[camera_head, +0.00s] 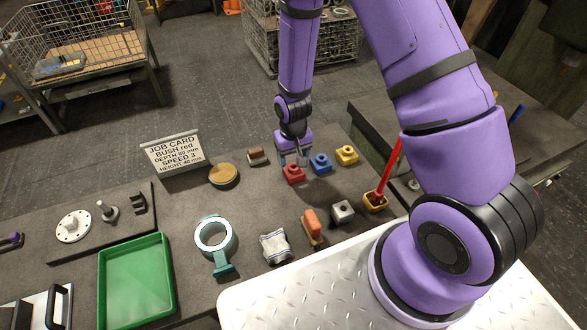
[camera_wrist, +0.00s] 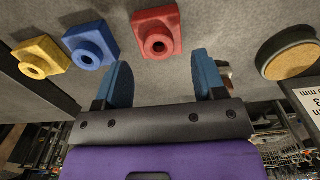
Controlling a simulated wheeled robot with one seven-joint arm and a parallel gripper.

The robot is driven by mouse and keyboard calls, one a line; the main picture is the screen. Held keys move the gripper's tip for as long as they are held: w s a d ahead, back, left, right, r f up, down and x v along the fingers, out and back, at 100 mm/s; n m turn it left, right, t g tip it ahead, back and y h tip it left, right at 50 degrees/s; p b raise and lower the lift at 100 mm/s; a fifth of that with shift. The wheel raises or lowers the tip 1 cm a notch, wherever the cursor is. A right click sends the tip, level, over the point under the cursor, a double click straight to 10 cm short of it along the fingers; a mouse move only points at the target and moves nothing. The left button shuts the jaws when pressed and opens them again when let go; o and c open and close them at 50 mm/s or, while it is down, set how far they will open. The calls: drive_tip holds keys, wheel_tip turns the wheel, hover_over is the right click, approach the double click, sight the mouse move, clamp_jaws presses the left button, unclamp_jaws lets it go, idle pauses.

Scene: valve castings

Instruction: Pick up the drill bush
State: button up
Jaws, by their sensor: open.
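Three drill bushes stand in a row on the dark bench: a red one (camera_head: 293,173), a blue one (camera_head: 320,163) and a yellow one (camera_head: 346,154). Each has a square base and a round collar with a hole. A job card (camera_head: 172,152) reads "BUSH red". My gripper (camera_head: 296,158) is open and empty, just behind the red bush. In the wrist view the red bush (camera_wrist: 158,33) lies just beyond the gap between my blue fingertips (camera_wrist: 164,78). The blue bush (camera_wrist: 91,45) and yellow bush (camera_wrist: 42,57) are to its left there.
A round cork-topped disc (camera_head: 223,175) and a small brown-topped block (camera_head: 258,156) are left of the gripper. A teal ring stand (camera_head: 214,236), a grey block (camera_head: 342,212), a yellow holder (camera_head: 375,203) with a red rod, and a green tray (camera_head: 164,264) are nearer.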

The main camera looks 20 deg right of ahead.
sight(293, 165)
drive_tip(key=shift+w+f, duration=0.1)
drive_tip(key=shift+f, duration=2.1)
drive_tip(key=shift+c, duration=0.5)
drive_tip(key=c, duration=0.9)
